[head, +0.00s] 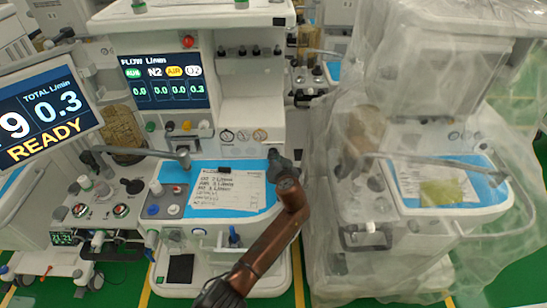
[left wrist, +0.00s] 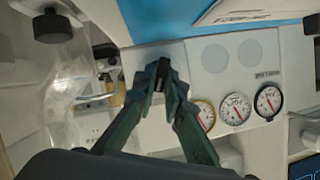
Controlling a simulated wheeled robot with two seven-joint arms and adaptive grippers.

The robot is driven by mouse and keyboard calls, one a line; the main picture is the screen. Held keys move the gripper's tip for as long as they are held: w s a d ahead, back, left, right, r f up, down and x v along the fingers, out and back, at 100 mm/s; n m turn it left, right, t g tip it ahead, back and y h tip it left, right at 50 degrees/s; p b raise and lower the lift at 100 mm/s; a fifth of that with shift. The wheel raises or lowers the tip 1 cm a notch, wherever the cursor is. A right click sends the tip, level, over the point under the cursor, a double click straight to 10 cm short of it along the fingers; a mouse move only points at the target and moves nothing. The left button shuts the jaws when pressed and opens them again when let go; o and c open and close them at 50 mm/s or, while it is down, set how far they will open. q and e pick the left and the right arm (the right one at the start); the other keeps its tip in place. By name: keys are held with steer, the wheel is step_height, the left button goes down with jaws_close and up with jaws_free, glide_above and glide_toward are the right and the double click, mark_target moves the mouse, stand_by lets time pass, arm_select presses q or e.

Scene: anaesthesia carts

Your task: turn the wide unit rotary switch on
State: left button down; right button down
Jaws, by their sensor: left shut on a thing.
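The wide unit (head: 307,120) is the white anaesthesia machine in the middle of the head view, with a lit flow screen and a blue work surface. My left gripper (head: 276,158) is at the right end of that surface, in front of the machine's face. In the left wrist view my left gripper (left wrist: 160,76) has its fingertips closed together on a small dark part, which I take to be the rotary switch (left wrist: 158,84), against the white panel. The fingers hide most of it, so its turn position cannot be told. My right gripper is not in view.
Round gauges (left wrist: 236,108) are beside the fingers in the wrist view. A paper sheet (head: 228,189) lies on the blue surface. A plastic-draped machine (head: 430,130) stands close on the right. A READY monitor (head: 45,112) and a knobbed unit (head: 100,205) are on the left.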

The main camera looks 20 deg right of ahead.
arm_select(q)
steer(key=shift+m+y+b, duration=0.3)
steer(key=shift+m+b, duration=0.05)
steer(key=shift+m, duration=0.45)
steer(key=shift+w, duration=0.1)
steer(key=c, duration=2)
jaws_free()
steer(key=shift+f, duration=0.1)
step_height(320, 180, up, 10)
steer(key=shift+r, duration=0.1)
